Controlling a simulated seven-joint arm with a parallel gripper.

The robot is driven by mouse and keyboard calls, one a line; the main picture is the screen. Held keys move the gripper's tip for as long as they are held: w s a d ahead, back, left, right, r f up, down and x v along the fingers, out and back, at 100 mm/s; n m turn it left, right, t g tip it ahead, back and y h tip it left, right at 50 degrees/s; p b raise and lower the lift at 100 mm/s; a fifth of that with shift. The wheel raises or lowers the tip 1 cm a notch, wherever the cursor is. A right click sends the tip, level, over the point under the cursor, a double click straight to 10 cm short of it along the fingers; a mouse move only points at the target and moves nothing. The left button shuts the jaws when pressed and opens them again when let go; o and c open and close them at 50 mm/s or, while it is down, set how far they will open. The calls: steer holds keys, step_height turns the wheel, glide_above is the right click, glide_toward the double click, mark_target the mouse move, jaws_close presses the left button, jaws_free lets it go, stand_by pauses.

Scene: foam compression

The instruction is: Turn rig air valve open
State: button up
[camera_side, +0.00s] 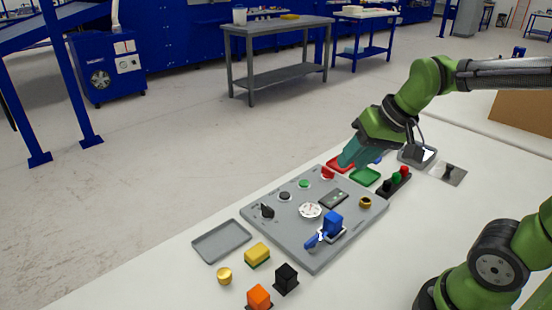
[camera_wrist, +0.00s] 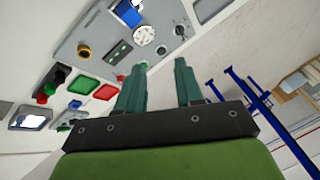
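The grey rig panel (camera_side: 283,236) lies on the white table. A blue valve (camera_side: 332,222) with a blue lever (camera_side: 312,242) stands near its front edge, and a round white gauge (camera_side: 310,210) lies behind it. In the wrist view blue of the valve (camera_wrist: 128,12) shows at the top edge, beyond the gauge (camera_wrist: 143,35). I cannot read the gauge or the lever's exact setting. My gripper (camera_side: 345,161) hangs above the panel's far side, near the red tray, well apart from the valve. In the wrist view its fingers (camera_wrist: 158,66) are spread with nothing between them.
The panel also carries a black rotary knob (camera_side: 267,211), a green button (camera_side: 304,183), a red button (camera_side: 327,172) and a brass fitting (camera_side: 366,202). Red (camera_side: 341,163) and green (camera_side: 366,176) trays lie behind. A grey tray (camera_side: 221,241) and a yellow block (camera_side: 257,253) lie left.

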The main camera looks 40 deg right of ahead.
steer(key=w+d+f+g, duration=0.1)
steer(key=w+d+g, duration=0.1)
steer(key=w+d, duration=0.6)
steer(key=n+g+h, duration=0.2)
steer(key=n+g, duration=0.1)
steer(key=n, duration=0.2)
glide_above(328, 169)
steer(key=shift+f, duration=1.45)
step_height(328, 169, down, 16)
steer(key=shift+r, duration=0.1)
steer(key=shift+c, duration=0.3)
jaws_close()
